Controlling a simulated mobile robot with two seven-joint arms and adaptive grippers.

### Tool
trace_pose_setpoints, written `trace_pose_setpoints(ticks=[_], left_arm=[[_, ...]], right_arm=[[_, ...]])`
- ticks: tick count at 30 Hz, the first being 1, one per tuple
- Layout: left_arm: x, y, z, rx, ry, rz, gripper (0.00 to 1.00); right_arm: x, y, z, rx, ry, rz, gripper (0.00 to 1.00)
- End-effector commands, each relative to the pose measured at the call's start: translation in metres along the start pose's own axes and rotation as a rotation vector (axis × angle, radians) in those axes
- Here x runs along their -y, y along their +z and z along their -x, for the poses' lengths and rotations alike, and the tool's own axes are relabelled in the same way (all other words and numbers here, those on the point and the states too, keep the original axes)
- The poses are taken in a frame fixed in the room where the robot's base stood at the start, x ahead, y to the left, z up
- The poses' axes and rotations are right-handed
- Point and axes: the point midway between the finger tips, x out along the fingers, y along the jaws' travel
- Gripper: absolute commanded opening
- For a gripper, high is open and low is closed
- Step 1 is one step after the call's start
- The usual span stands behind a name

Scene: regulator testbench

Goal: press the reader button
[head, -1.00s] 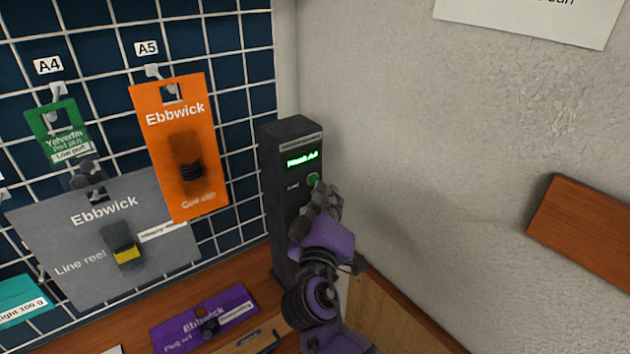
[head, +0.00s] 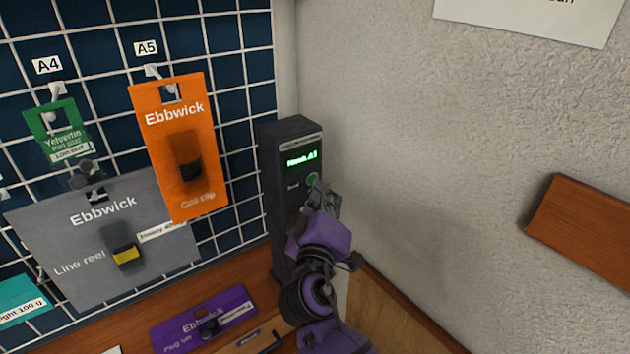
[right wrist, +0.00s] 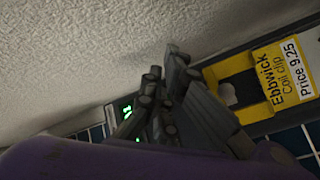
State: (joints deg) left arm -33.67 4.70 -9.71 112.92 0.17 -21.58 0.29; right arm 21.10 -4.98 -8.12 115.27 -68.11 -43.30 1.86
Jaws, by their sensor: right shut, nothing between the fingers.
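The reader (head: 291,220) is a tall dark grey box standing in the corner at the right end of the grid wall. Its small display (head: 302,158) is lit with green text that seems to read "Hook A1". Below the display is the round green button (head: 312,179). My right gripper (head: 324,194) is shut and empty, with its fingertips just below and right of the button. I cannot tell whether they touch it. In the right wrist view the shut fingers (right wrist: 160,100) partly cover the reader's face, with the green display (right wrist: 126,112) beside them. My left gripper is out of view.
An orange card (head: 180,125) and a grey card (head: 75,235) hang on the grid left of the reader. A purple card (head: 190,328) lies on the wooden surface below.

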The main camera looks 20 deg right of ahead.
Motion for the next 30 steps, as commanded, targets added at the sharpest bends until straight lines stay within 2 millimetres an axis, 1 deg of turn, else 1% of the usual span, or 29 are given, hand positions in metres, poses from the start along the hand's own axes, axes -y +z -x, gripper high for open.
trace_pose_setpoints(ticks=[11, 22, 30], left_arm=[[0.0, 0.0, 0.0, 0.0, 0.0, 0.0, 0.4], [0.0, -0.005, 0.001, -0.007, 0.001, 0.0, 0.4], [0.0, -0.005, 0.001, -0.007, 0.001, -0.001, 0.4]], right_arm=[[0.0, -0.001, 0.0, -0.002, 0.0, -0.001, 0.0], [-0.009, 0.007, 0.012, -0.002, 0.0, -0.001, 0.0], [-0.009, 0.008, 0.012, -0.001, 0.0, -0.001, 0.0]])
